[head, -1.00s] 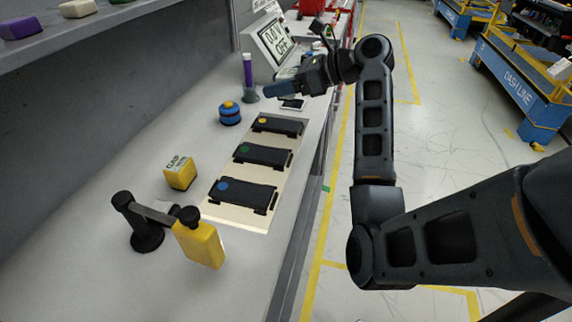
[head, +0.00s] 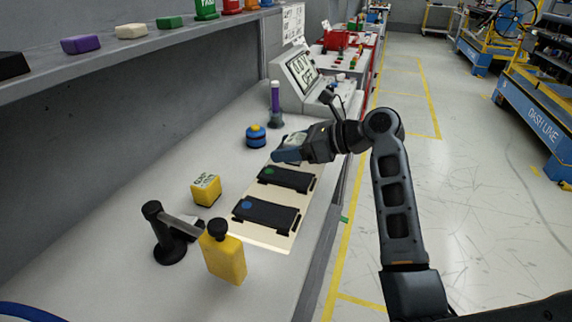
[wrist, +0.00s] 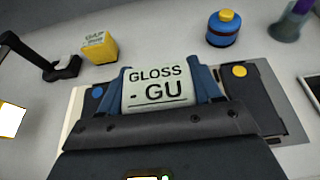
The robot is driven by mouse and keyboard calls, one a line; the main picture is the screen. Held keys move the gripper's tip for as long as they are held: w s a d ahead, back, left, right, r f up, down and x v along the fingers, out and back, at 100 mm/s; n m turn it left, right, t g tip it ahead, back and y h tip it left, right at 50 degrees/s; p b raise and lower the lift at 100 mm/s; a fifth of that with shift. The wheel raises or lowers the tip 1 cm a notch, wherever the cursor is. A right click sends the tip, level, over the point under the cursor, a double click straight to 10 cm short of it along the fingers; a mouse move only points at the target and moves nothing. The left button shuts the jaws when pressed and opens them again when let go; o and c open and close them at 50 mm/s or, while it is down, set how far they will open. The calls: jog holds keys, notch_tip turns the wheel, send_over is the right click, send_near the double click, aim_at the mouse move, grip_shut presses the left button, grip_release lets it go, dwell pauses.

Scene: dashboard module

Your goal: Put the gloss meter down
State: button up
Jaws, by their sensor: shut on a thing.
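My gripper (head: 282,152) is shut on the gloss meter (wrist: 157,86), a pale block lettered "GLOSS - GU". Its blue fingers (wrist: 205,84) press on both sides of the meter. In the head view the meter (head: 296,138) shows only in part at the fingers. The gripper is above the pale mat (head: 266,238) with dark panels. The blue-dotted panel (head: 265,214) and green-dotted panel (head: 287,180) show nearer in the head view. The yellow-dotted panel (wrist: 256,95) is right of the gripper in the wrist view. The meter hides what is beneath it; its height above the panels is unclear.
A yellow labelled block (head: 206,190), a blue jar (head: 256,136) and a purple-topped tube (head: 276,105) stand left of the mat. A black stand (head: 168,240) with a yellow bottle-shaped piece (head: 224,260) is in front. A display console (head: 300,72) stands behind.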

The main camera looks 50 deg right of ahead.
aim_at(288, 175)
jog(key=shift+w+a+f, duration=0.25)
jog(key=shift+a+f, duration=0.05)
jog(key=shift+a, duration=0.05)
jog(key=shift+f, duration=1.9)
jog(key=shift+f, duration=0.1)
jog(key=o, duration=1.1)
jog(key=shift+o, duration=0.2)
jog(key=shift+s+d+r, duration=0.15)
jog(key=shift+s+r, duration=0.05)
jog(key=shift+s, duration=0.1)
jog(key=v, duration=1.1)
jog(key=shift+s, duration=0.2)
